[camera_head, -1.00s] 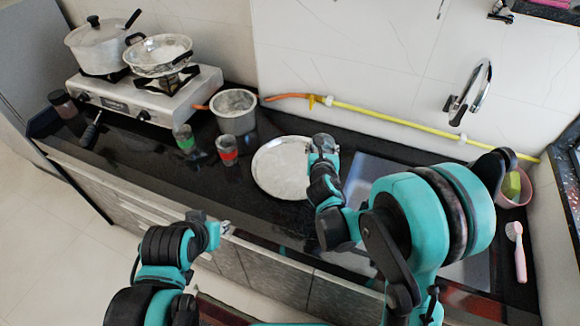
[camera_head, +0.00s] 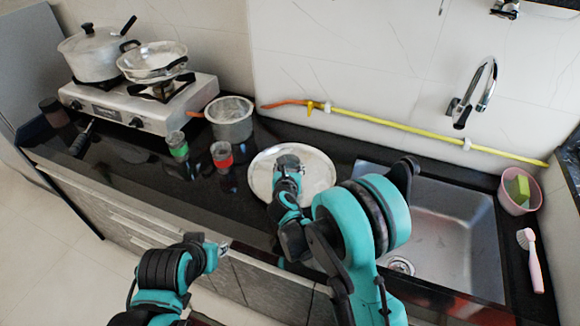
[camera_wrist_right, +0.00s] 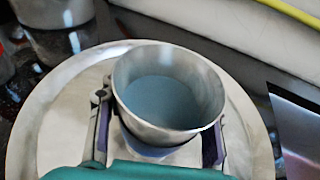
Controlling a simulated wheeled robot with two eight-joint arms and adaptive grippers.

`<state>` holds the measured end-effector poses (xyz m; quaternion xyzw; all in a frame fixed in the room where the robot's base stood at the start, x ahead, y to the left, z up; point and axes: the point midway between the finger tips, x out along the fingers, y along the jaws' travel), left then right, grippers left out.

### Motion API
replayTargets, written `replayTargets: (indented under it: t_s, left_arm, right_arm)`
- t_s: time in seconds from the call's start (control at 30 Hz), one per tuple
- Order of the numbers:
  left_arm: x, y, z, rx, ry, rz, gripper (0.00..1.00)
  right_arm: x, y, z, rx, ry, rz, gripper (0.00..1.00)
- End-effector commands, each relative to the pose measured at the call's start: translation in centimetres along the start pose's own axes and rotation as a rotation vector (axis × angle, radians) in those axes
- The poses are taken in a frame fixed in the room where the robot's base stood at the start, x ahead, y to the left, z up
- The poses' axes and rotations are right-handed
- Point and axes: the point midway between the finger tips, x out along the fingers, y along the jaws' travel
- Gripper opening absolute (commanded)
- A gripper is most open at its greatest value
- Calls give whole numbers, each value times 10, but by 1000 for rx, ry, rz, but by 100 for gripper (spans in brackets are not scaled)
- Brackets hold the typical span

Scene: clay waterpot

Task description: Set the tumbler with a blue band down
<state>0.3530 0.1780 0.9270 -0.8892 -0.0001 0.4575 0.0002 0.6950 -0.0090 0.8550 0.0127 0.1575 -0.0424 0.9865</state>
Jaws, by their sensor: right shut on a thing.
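The tumbler (camera_wrist_right: 165,98), a metal cup with a bluish inside, is upright between the two fingers of my right gripper (camera_wrist_right: 158,135) in the right wrist view. Its band is mostly hidden by the gripper. In the head view my right gripper (camera_head: 288,168) is over the left part of the round metal plate (camera_head: 322,176); the plate's rim also surrounds the tumbler in the right wrist view (camera_wrist_right: 45,125). I cannot tell whether the tumbler touches the plate. My left gripper (camera_head: 217,250) is away at the counter's front edge, too small to read.
A tumbler with a red band (camera_head: 222,155) and one with a green band (camera_head: 178,146) stand left of the plate. A pot (camera_head: 230,121) is behind them. The sink (camera_head: 450,230) is to the right, and a yellow hose (camera_head: 400,126) runs along the wall.

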Motion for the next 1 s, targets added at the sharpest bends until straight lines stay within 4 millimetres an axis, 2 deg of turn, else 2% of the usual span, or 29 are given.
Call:
replayTargets:
  t_s: [0.27, 0.3, 0.4, 0.77, 0.87, 1.0]
  left_arm:
    - [-2, 0, -1, 0, 0, 0, 32]
    - [-2, 0, -1, 0, 0, 0, 32]
    - [-2, 0, -1, 0, 0, 0, 32]
    - [-1, 0, -1, 0, 0, 0, 32]
    - [-5, 0, -4, 0, 0, 0, 32]
    - [-13, 0, -10, 0, 0, 0, 32]
  right_arm:
    - [0, 0, -1, 0, 0, 0, 13]
    - [0, 0, -2, 0, 0, 0, 48]
    - [0, 0, -1, 0, 0, 0, 72]
    - [-1, 0, 2, 0, 0, 0, 72]
    - [-14, 1, 3, 0, 0, 2, 72]
    - [-43, 1, 4, -1, 0, 3, 72]
